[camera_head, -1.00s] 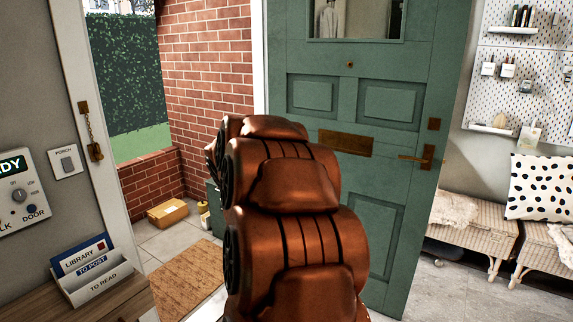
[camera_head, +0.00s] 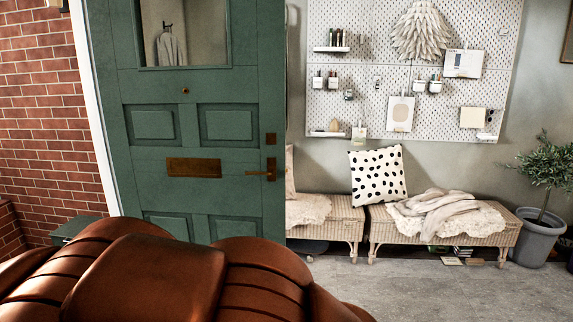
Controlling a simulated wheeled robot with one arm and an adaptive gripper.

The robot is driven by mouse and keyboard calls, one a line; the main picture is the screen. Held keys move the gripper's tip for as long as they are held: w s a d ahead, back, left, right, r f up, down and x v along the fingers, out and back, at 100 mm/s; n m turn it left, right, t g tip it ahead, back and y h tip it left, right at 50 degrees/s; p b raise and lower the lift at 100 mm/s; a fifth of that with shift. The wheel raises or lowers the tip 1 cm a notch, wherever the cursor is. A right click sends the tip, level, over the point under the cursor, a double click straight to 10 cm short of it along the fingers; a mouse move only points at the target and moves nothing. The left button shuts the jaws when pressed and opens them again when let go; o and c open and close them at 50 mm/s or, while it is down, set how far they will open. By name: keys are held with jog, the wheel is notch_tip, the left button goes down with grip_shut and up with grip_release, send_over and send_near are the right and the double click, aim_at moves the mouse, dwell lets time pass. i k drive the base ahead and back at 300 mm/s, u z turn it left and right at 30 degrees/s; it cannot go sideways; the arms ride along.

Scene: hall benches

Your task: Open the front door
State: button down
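The green front door (camera_head: 186,135) stands swung open into the hall, at the left of the head view. It has a window pane at the top, a brass letter plate (camera_head: 194,167) and a brass lever handle (camera_head: 262,174) near its right edge. My copper-coloured arm fills the lower left of the view and covers the door's bottom part. My gripper is not in view, so its state and any contact with the door are hidden.
A red brick porch wall (camera_head: 40,120) shows left of the door. To the right stand two wicker benches (camera_head: 448,236) with a spotted cushion (camera_head: 378,175) and throws, under a white pegboard (camera_head: 400,65). A potted plant (camera_head: 540,235) stands far right. Grey floor (camera_head: 430,295) in front is clear.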

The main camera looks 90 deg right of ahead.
aim_at(184, 141)
jog(key=k, duration=0.25)
jog(key=u, duration=2)
jog(key=k, duration=2.95)
jog(key=z, duration=2.65)
